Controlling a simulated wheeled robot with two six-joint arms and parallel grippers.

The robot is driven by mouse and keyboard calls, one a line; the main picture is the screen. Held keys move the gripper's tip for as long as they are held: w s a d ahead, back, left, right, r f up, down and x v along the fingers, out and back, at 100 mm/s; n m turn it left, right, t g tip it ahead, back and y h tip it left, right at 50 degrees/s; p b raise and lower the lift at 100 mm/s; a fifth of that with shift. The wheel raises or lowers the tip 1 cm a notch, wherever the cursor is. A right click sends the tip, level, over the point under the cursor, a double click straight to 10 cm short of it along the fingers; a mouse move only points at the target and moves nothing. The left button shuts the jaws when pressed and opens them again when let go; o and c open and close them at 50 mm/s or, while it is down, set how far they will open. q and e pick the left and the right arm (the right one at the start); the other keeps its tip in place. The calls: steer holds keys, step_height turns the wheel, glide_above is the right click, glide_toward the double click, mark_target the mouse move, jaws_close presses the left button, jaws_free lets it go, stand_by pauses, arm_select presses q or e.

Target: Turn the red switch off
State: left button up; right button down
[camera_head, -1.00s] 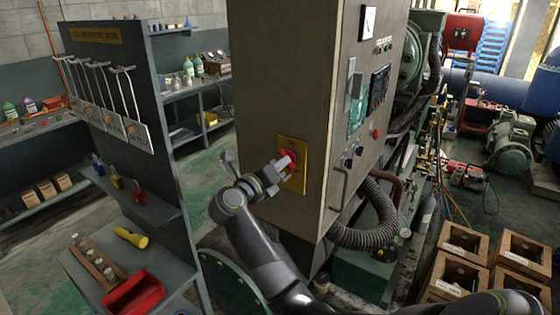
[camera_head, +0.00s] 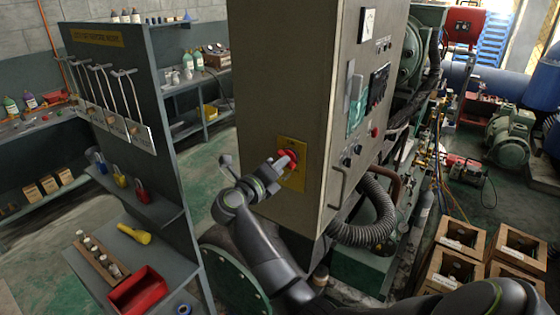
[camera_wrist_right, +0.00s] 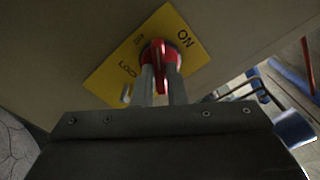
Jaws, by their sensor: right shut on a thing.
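The red switch (camera_head: 287,159) is a rotary handle on a yellow plate (camera_head: 293,180) on the side of the tall grey cabinet (camera_head: 280,100). My right gripper (camera_head: 281,164) is at the switch, its fingers on both sides of the handle. In the right wrist view the two fingers (camera_wrist_right: 161,82) are shut on the red handle (camera_wrist_right: 160,60). The yellow plate there (camera_wrist_right: 183,35) reads ON at upper right, with other lettering on its left side, partly hard to read. My left gripper is not in view.
A shelf unit with hanging tags (camera_head: 125,125) stands at the left, with a red bin (camera_head: 138,292) and yellow flashlight (camera_head: 134,233) on its lower shelf. A black hose (camera_head: 375,215) runs by the cabinet. Wooden crates (camera_head: 455,270) stand at lower right.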

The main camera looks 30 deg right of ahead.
steer(key=shift+n, duration=1.3)
steer(key=n, duration=0.2)
steer(key=shift+n, duration=0.4)
steer(key=c, duration=1.9)
jaws_free()
steer(key=shift+n, duration=0.4)
steer(key=o, duration=0.4)
steer(key=shift+a, duration=0.1)
steer(key=shift+c, duration=0.2)
steer(key=shift+r, duration=0.1)
